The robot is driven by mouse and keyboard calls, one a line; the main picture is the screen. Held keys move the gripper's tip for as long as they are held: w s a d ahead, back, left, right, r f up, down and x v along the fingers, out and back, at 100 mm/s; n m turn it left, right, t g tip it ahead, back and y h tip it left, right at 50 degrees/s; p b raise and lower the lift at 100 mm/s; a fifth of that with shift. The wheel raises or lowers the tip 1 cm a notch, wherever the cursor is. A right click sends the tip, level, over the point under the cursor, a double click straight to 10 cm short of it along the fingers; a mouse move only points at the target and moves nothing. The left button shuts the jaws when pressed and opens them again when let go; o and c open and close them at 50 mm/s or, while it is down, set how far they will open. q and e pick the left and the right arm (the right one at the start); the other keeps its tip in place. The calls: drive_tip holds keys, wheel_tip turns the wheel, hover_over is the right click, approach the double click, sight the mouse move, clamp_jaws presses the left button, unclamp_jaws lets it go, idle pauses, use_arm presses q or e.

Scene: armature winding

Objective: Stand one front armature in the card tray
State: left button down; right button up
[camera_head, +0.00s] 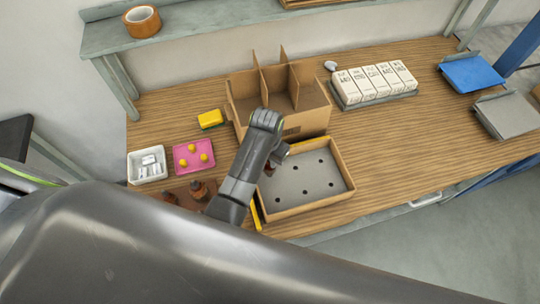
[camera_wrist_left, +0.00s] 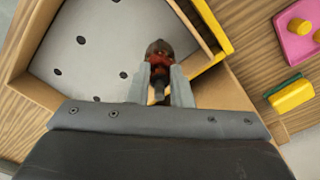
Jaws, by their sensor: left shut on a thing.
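The card tray (camera_head: 345,187) stands near the front of the bench, with a grey floor that has several dark round holes. It also shows in the left wrist view (camera_wrist_left: 30,88). My left gripper (camera_wrist_left: 160,78) is shut on a dark armature (camera_wrist_left: 158,50) with a copper-red middle. In the head view my left gripper (camera_head: 274,160) is at the tray's left side, and its arm hides most of the armature. In the left wrist view the armature is over the tray near a side wall. I cannot tell whether it touches the floor. Two other armatures, one here (camera_head: 199,190), stand left of my arm.
A divided cardboard box (camera_head: 308,122) stands right behind the tray. A pink tray (camera_head: 194,155) with yellow pieces, a white bin (camera_head: 147,165) and a yellow sponge-like block (camera_head: 210,118) are at left. White boxes (camera_head: 375,82) stand behind right. The bench right of the tray is clear.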

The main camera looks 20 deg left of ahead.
use_arm(q)
drive_tip(key=shift+f+b, duration=0.35)
drive_tip(key=shift+f, duration=0.55)
drive_tip(key=c, duration=0.8)
unclamp_jaws()
drive_tip(key=shift+o, duration=0.2)
